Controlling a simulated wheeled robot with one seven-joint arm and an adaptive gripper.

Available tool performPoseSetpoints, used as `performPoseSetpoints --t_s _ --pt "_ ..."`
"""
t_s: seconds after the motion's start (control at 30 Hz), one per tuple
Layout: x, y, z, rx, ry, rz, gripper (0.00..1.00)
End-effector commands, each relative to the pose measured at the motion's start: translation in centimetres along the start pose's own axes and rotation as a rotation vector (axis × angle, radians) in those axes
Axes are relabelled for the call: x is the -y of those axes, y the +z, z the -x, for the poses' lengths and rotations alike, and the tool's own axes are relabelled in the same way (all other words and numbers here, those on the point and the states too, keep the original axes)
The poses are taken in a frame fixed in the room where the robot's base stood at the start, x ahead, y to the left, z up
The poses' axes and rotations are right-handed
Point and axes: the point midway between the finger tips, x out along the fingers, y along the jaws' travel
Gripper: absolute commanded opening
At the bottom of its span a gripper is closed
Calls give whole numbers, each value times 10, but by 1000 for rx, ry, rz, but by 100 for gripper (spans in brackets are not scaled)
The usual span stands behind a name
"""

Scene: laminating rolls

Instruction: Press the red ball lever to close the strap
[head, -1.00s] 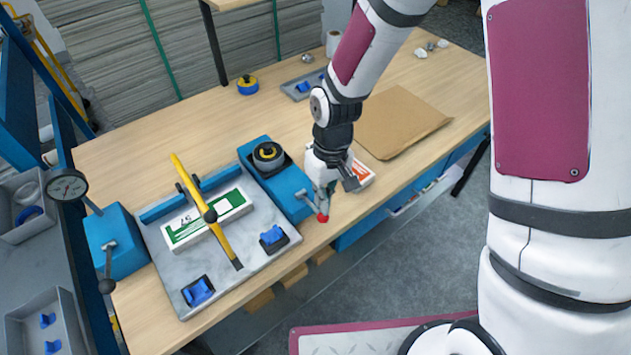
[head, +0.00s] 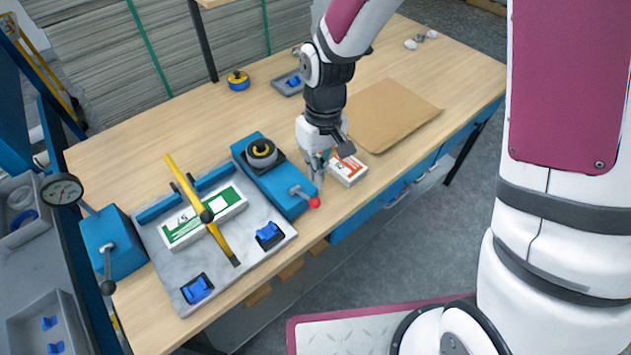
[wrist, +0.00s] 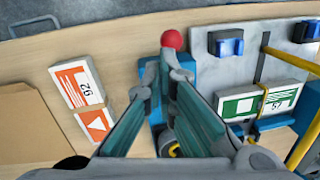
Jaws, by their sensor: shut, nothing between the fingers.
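The red ball (head: 314,202) is on the end of a short grey lever at the front of a blue block (head: 290,204). It also shows in the wrist view (wrist: 172,40), just beyond my fingertips. My gripper (head: 317,181) is shut and empty, just above and behind the ball in the head view; I cannot tell whether it touches the lever. In the wrist view my gripper's fingers (wrist: 161,84) partly cover the lever and block. A yellow strap bar (head: 184,184) with a black knob crosses a green-and-white box (head: 230,204) on a grey plate (head: 225,277).
An orange-and-white box (head: 347,172) stands right beside my gripper. A brown sheet (head: 390,115) lies behind it. Blue clamps (head: 269,235) sit on the plate's front edge. A blue unit with a dial (head: 62,190) is at left.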

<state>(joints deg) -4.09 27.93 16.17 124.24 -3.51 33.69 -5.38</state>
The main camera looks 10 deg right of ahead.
Motion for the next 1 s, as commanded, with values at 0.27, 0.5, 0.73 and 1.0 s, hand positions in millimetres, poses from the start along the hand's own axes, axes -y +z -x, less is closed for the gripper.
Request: performPoseSetpoints --t_s 0.27,0.5,0.73,1.0 --pt "-2 12 49 -5 1 -1 0" --pt "-3 17 65 -3 0 1 0" --pt "-3 17 65 -1 0 1 0" --pt "-3 17 65 -2 0 0 0"
